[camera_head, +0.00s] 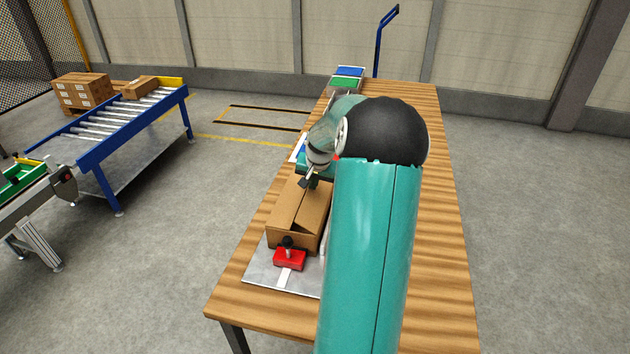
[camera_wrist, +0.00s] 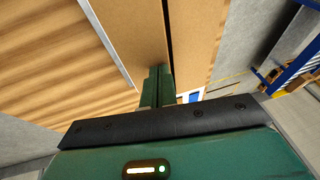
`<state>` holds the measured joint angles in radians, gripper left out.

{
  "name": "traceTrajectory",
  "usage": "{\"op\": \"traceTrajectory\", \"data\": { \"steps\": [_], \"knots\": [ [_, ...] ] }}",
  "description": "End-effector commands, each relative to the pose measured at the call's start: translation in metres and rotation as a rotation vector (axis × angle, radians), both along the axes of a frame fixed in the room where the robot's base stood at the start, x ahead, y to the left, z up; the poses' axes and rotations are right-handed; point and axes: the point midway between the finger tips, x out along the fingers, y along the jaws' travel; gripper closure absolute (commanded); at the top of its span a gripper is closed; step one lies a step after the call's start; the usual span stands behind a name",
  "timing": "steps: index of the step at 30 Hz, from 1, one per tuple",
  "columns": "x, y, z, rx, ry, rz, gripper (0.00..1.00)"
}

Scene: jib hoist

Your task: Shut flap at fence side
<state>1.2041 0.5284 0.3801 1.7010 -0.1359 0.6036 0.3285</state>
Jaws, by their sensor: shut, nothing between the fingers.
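An open-topped style cardboard box (camera_head: 285,235) stands on a metal plate (camera_head: 262,270) on the wooden table. Its fence-side flap (camera_head: 284,206) is the left one in the head view and looks close to flat. The other flap (camera_head: 313,212) appears slightly raised, with a dark gap between them. My gripper (camera_head: 304,183) is at the far end of the box top. In the wrist view my gripper (camera_wrist: 157,82) is shut and empty, its fingertips over or against the cardboard near the dark gap; contact is unclear. The fence-side flap (camera_wrist: 197,38) is right of that gap.
Green and blue trays (camera_head: 344,83) lie at the table's far end. A roller conveyor (camera_head: 125,110) with cartons stands left, before a mesh fence (camera_head: 22,60). The right tabletop is clear.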

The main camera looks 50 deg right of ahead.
Motion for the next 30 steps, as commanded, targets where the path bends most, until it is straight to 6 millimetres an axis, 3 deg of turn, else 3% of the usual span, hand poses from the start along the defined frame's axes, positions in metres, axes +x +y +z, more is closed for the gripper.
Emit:
{"op": "traceTrajectory", "data": {
  "steps": [30],
  "knots": [
    [0.01, 0.005, -0.006, -0.052, 0.117, 0.003, 1.0]
  ]
}}
